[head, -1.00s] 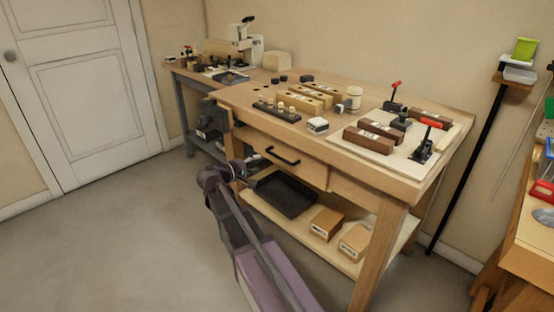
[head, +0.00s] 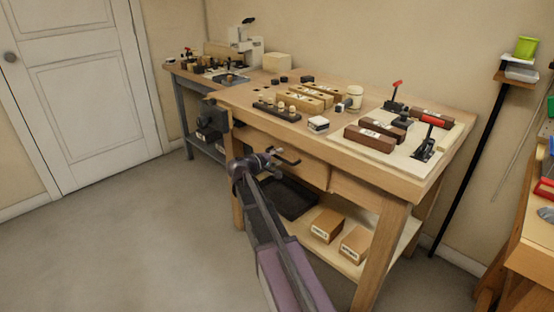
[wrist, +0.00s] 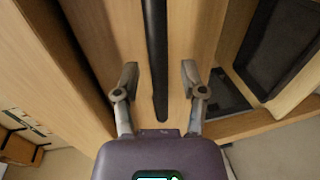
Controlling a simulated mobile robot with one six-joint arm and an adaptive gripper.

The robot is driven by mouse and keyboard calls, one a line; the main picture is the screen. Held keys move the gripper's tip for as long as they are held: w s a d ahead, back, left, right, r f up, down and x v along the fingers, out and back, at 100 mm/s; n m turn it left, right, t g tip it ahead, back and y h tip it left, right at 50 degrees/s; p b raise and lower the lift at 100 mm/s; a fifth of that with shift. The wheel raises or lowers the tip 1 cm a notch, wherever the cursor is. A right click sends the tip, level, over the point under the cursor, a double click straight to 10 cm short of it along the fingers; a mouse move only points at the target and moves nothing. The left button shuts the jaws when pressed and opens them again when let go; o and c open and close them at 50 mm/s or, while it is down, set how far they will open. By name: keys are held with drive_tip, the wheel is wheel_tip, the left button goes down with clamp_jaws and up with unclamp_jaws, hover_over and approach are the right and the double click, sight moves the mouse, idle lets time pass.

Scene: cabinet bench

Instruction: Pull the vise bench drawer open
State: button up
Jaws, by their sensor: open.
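The vise bench (head: 385,172) is a wooden workbench with a dark vise (head: 212,118) at its left front corner. Its wooden drawer (head: 310,172) sits under the top and looks closed, its front about flush. The drawer's black bar handle (head: 290,163) is partly hidden by my gripper (head: 270,156), which is at the drawer front. In the wrist view, the handle (wrist: 155,50) runs between the two fingers of my open gripper (wrist: 159,72), with a gap on each side. I cannot tell how deep the bar sits between them.
Below the drawer, the lower shelf holds a black tray (head: 290,196) and two boxes (head: 327,225). Blocks, clamps and a board (head: 372,150) crowd the benchtop. Another bench (head: 182,95) stands behind left. The floor (head: 120,240) in front is clear.

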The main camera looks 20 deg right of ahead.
drive_tip(key=shift+c, duration=0.2)
clamp_jaws()
drive_tip(key=shift+a, duration=0.2)
drive_tip(key=shift+d, duration=0.2)
